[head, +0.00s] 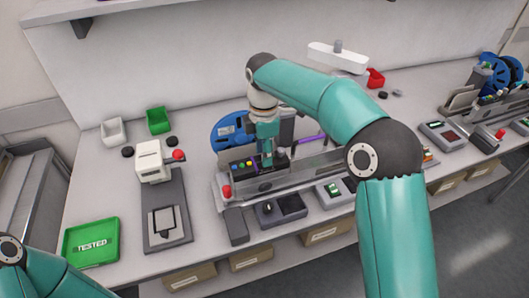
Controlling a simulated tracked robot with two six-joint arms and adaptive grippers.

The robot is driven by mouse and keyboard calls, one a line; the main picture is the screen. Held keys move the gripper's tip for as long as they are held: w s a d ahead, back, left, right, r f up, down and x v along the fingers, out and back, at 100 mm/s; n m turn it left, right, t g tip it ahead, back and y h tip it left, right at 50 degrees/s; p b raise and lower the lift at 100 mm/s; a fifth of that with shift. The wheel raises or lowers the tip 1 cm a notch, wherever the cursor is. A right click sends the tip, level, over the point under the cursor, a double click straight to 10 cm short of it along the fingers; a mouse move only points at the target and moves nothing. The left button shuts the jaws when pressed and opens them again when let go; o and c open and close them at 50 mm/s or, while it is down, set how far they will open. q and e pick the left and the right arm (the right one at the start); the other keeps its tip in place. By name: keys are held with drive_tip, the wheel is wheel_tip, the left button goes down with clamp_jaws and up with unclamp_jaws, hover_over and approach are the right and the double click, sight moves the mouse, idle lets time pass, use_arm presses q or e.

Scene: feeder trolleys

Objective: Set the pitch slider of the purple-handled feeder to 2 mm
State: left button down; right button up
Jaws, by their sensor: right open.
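A feeder bank (290,186) stands on the bench in the middle of the head view. A purple strip (309,138), which looks like the purple handle, shows behind my right forearm. My right gripper (269,163) points down at the front of the bank, beside a row of small coloured buttons (242,167). It is open and seems empty. Whether it touches anything there cannot be told. The pitch slider is too small or hidden behind the gripper to make out. Only a piece of my left arm shows at the lower left; its gripper is out of view.
A blue reel (228,131) stands behind the bank. A white press with a red knob (178,155) stands left of it, with a green TESTED tray (91,242) nearer. Small grey devices (281,208) sit in front. A second feeder bank (492,108) stands far right.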

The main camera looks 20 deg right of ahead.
drive_tip(key=shift+f, duration=0.2)
drive_tip(key=shift+c, duration=0.2)
clamp_jaws()
drive_tip(key=shift+d+r+p, duration=0.25)
drive_tip(key=shift+d+p, duration=0.35)
drive_tip(key=shift+d, duration=0.2)
drive_tip(key=shift+d+f, duration=0.15)
drive_tip(key=shift+d, duration=0.05)
unclamp_jaws()
drive_tip(key=shift+o, duration=0.2)
